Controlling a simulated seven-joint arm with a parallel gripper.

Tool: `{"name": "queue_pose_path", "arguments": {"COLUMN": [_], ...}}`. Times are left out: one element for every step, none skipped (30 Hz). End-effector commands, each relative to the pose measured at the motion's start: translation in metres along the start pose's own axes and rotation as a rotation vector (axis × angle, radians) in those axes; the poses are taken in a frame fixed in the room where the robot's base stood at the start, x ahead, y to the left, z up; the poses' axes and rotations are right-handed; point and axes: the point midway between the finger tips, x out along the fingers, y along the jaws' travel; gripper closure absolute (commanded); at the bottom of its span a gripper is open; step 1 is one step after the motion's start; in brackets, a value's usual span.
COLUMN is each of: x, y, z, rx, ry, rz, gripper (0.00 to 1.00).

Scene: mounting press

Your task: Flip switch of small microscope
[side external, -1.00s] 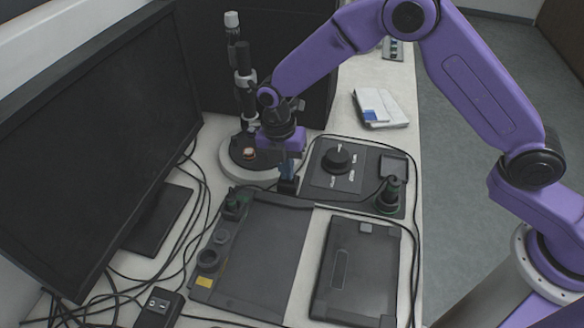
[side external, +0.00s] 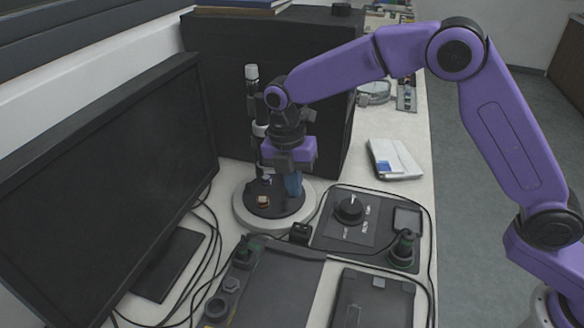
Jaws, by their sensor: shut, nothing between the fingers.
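The small microscope has a dark upright post with a white cap (side external: 252,72), partly hidden behind my arm, and a round black stage on a pale round base (side external: 244,221). A small brownish piece lies on the stage. A small black box (side external: 300,232) sits on the bench at the base's front right; it may be the switch, but its position cannot be read. My gripper (side external: 293,186) points down over the right part of the round base, behind and above the black box. Its bluish fingers are shut and empty, apart from the box.
A control box with a dial (side external: 349,209) and a green-ringed dark part (side external: 403,249) stand to the right. A monitor (side external: 110,190) is at left, with loose cables beside it. Dark flat panels (side external: 265,285) lie in front. A large black cabinet (side external: 330,130) stands behind.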

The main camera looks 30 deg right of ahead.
Motion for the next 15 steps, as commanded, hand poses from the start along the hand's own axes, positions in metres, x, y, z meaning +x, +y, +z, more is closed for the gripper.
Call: {"name": "queue_pose_path", "arguments": {"x": [-0.01,-0.015,-0.021,-0.025,-0.028,-0.032,-0.035,-0.037,-0.039,-0.041,-0.042,-0.043,-0.043,-0.043,-0.043], "y": [0.001,0.001,0.001,0.001,0.001,0.001,0.001,0.001,0.0,0.0,0.0,0.0,0.0,0.0,0.0], "z": [0.0,0.0,0.0,0.0,0.0,0.0,0.0,0.0,0.0,0.0,0.0,0.0,0.0,0.0,0.0], "rx": [0.0,0.0,0.0,0.0,0.0,0.0,0.0,0.0,0.0,0.0,0.0,0.0,0.0,0.0,0.0], "ry": [0.0,0.0,0.0,0.0,0.0,0.0,0.0,0.0,0.0,0.0,0.0,0.0,0.0,0.0,0.0], "rz": [0.004,0.004,0.004,0.004,0.003,0.002,0.002,0.001,0.0,0.0,0.001,0.001,0.001,0.0,0.0], "gripper": [1.0,1.0,1.0,1.0,1.0,1.0,1.0,1.0,1.0,1.0,1.0,1.0,1.0,1.0,1.0]}}
